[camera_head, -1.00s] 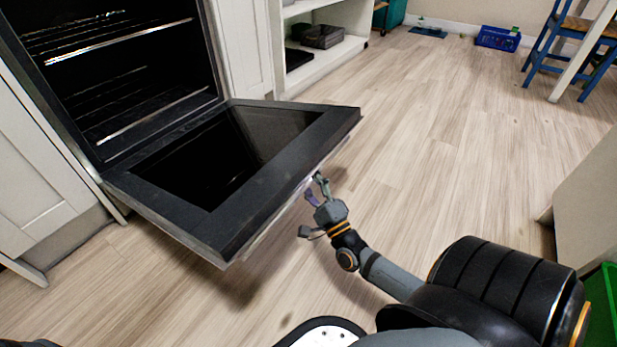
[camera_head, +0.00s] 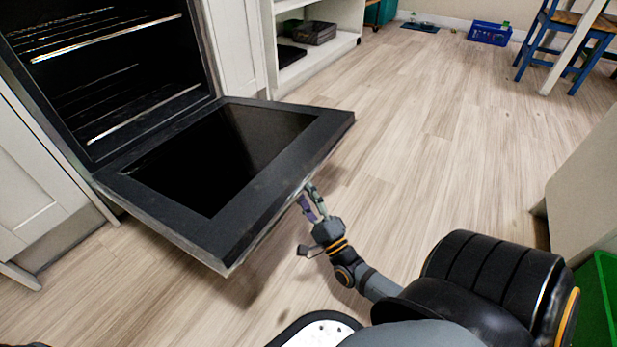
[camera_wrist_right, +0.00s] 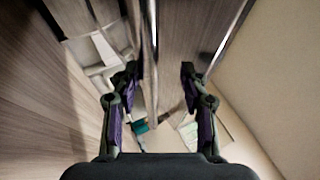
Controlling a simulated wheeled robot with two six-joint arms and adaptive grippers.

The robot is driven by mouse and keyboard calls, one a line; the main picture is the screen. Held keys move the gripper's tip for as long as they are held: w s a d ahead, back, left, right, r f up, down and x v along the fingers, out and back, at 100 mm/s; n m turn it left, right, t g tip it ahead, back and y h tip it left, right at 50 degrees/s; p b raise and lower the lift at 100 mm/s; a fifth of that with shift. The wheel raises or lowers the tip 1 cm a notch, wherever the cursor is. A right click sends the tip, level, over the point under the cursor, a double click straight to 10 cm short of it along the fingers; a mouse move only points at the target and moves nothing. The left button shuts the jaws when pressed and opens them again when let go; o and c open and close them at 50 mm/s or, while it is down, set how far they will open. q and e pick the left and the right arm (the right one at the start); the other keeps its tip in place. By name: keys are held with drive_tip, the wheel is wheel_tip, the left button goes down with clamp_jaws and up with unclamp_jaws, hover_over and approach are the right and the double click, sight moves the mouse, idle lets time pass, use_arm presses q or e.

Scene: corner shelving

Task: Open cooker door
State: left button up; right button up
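The cooker door (camera_head: 262,205) hangs folded down from the black cooker (camera_head: 110,75), close to level, with its dark glass facing up. The cooker's inside with its wire racks is exposed. My right gripper (camera_head: 312,203) is at the outer edge of the door, at its underside. In the right wrist view, the two fingers of my right gripper (camera_wrist_right: 158,78) stand apart. A shiny bar (camera_wrist_right: 151,40), seemingly the door handle, runs between them, nearer the left finger; I cannot tell if it touches. My left gripper is not in view.
White cabinet fronts (camera_head: 35,185) flank the cooker. An open white shelf (camera_head: 318,58) stands beyond it. A blue crate (camera_head: 489,36) and a blue chair (camera_head: 560,45) are at the back. A green bin (camera_head: 602,295) is at the right edge. The wooden floor between is clear.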

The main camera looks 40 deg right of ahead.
wheel_tip(320, 180, down, 5)
drive_tip(key=s+a, duration=0.1)
drive_tip(key=s, duration=0.2)
drive_tip(key=shift+a, duration=0.25)
idle(0.4)
drive_tip(key=shift+w, duration=0.1)
